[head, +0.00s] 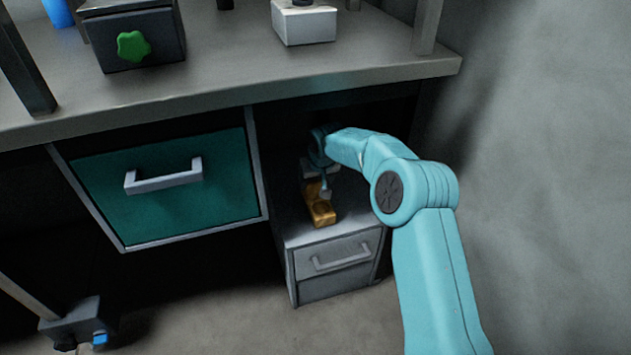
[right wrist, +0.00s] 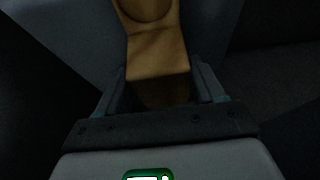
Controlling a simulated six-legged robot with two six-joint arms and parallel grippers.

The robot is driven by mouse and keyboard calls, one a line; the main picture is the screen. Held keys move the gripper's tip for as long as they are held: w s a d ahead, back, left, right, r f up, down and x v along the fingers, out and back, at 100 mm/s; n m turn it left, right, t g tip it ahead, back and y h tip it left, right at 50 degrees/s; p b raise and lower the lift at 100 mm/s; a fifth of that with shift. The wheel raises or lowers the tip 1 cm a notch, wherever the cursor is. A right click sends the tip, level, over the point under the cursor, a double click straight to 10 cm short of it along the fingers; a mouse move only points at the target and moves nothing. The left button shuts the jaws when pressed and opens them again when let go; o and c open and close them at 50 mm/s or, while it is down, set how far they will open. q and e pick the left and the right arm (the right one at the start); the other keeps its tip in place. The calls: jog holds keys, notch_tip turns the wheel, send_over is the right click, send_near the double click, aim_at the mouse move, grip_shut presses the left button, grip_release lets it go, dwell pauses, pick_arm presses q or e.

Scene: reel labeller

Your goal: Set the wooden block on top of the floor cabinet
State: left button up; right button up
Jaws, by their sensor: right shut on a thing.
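The wooden block (head: 321,212) is orange-brown with a round hollow in its top. In the head view it is at the top of the grey floor cabinet (head: 335,256), under the bench; I cannot tell whether it touches the top. My right gripper (head: 326,190) reaches in from the right and is shut on the block. In the right wrist view the block (right wrist: 158,48) runs between the two fingers (right wrist: 162,90), and its near end is in shadow. My left gripper is not in view.
The workbench (head: 230,108) overhangs the cabinet closely. A teal drawer (head: 165,205) with a grey handle is left of the cabinet. A dark box with a green knob (head: 133,46) and a white block-like device (head: 304,24) stand on the bench. A grey wall is at right.

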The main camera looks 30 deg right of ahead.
jog(key=shift+f, duration=0.2)
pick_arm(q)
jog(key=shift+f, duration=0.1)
pick_arm(e)
jog(key=o, duration=1.6)
jog(key=shift+r, duration=0.15)
jog(key=shift+r, duration=0.35)
jog(key=p+v, duration=0.1)
jog(key=v, duration=0.2)
jog(key=shift+s+p, duration=0.2)
jog(key=shift+p, duration=0.1)
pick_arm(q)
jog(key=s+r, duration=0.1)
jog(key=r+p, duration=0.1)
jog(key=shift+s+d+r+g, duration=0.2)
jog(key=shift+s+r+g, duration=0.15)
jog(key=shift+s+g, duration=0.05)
pick_arm(e)
jog(key=s+a, duration=0.1)
jog(key=s, duration=0.6)
jog(key=s+a, duration=0.1)
jog(key=s, duration=0.3)
jog(key=shift+s+a+f, duration=0.2)
jog(key=shift+a+f, duration=0.1)
jog(key=shift+a, duration=0.05)
